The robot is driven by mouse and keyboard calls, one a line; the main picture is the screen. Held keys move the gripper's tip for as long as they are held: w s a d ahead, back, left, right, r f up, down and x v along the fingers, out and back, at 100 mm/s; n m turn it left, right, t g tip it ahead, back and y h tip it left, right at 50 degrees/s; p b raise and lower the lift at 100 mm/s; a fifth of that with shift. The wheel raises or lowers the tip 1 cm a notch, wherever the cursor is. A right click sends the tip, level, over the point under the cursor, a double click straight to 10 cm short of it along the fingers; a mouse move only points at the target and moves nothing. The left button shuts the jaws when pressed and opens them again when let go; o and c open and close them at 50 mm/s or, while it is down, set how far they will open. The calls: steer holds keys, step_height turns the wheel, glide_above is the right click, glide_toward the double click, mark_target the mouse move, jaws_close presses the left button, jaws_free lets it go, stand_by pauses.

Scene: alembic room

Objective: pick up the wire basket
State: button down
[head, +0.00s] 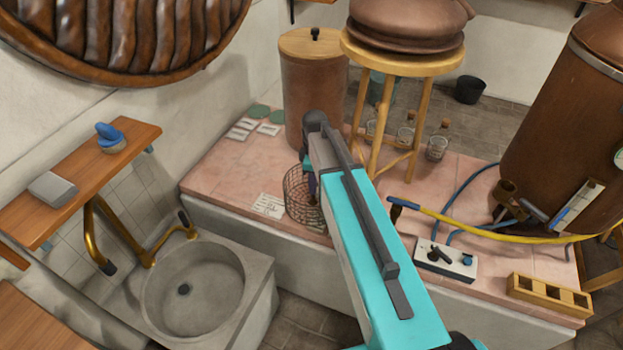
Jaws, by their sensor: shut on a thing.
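The wire basket (296,204) is a dark, round, open mesh basket at the front edge of the pink tiled counter, left of the middle in the head view. My turquoise arm reaches over it from the lower right and covers its right side. My gripper (311,188) points down at the basket and is shut on it, though the fingertips are small and partly hidden behind the mesh and arm. I cannot tell whether the basket's base touches the counter.
A stone sink (193,285) stands at lower left. A lidded copper drum (308,95) stands behind the basket, and a wooden stool (412,70) stands right of it. White cards (268,205) lie left of the basket. A yellow hose (490,227) crosses the counter's right side.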

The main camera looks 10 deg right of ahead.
steer(key=shift+s+r, duration=0.1)
steer(key=shift+s, duration=0.3)
stand_by(0.3)
steer(key=c, duration=2.1)
jaws_free()
jaws_close()
steer(key=shift+d, duration=0.1)
steer(key=shift+r, duration=0.1)
